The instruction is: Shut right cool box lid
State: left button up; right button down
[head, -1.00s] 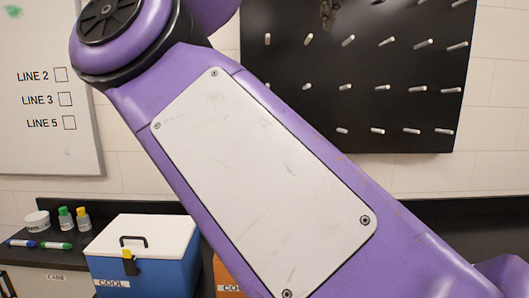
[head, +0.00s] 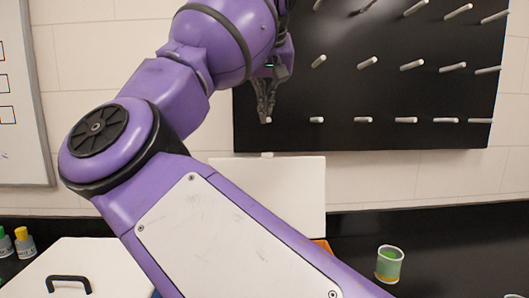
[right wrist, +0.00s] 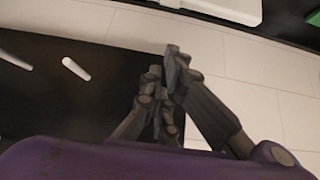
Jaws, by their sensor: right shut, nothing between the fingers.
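The right cool box's white lid (head: 285,195) stands raised, upright against the wall, partly behind my arm. Only a small orange corner (head: 322,246) of that box's body shows; my purple arm hides the rest. My right gripper (head: 265,116) is up in front of the black peg board, above the raised lid and apart from it. Its fingers are closed together and empty. In the right wrist view the fingertips (right wrist: 176,56) also meet with nothing between them. My left gripper is not in view.
At lower left another cool box has its white lid (head: 95,265) down, with a black handle (head: 68,283). Small bottles (head: 25,243) stand left of it. A green beaker (head: 390,264) stands on the dark counter to the right. The peg board (head: 410,90) has several white pegs.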

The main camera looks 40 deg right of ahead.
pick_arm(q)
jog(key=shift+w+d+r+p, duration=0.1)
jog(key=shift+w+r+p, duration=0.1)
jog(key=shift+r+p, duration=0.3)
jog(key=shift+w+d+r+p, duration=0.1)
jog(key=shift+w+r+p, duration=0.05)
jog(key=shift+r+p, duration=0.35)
pick_arm(e)
jog(key=s+a+f+x, duration=0.1)
jog(key=s+x, duration=0.1)
jog(key=x, duration=1.1)
jog(key=shift+f, duration=0.35)
jog(key=shift+s+a, duration=0.15)
